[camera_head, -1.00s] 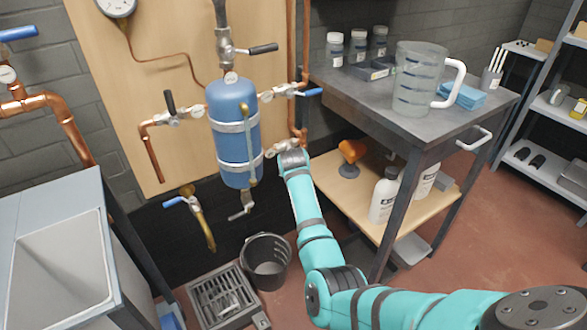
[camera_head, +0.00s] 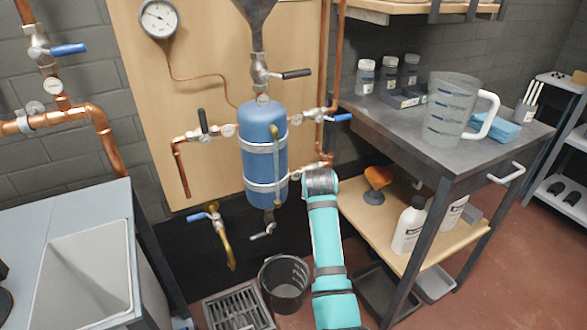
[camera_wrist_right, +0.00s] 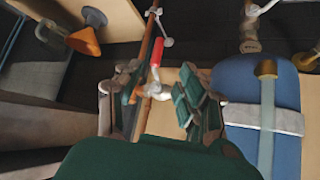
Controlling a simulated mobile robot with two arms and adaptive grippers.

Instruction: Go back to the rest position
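My teal right arm (camera_head: 330,270) reaches up from the bottom of the head view. Its wrist end covers the spot just right of the blue tank (camera_head: 264,160), and its fingers are hidden there. In the right wrist view my right gripper (camera_wrist_right: 156,100) has its two fingers spread apart, with nothing clearly held. A valve with a red handle (camera_wrist_right: 156,54) on a copper pipe shows in the gap between the fingers. The tank (camera_wrist_right: 245,85) is at the right of that view. My left gripper is not clearly visible.
A grey workbench (camera_head: 448,168) with a jug (camera_head: 450,110) stands at the right. A black bucket (camera_head: 284,285) and floor drain (camera_head: 238,309) are below the tank. A sink (camera_head: 85,280) is at the left. Reddish floor (camera_head: 515,270) is clear at the right.

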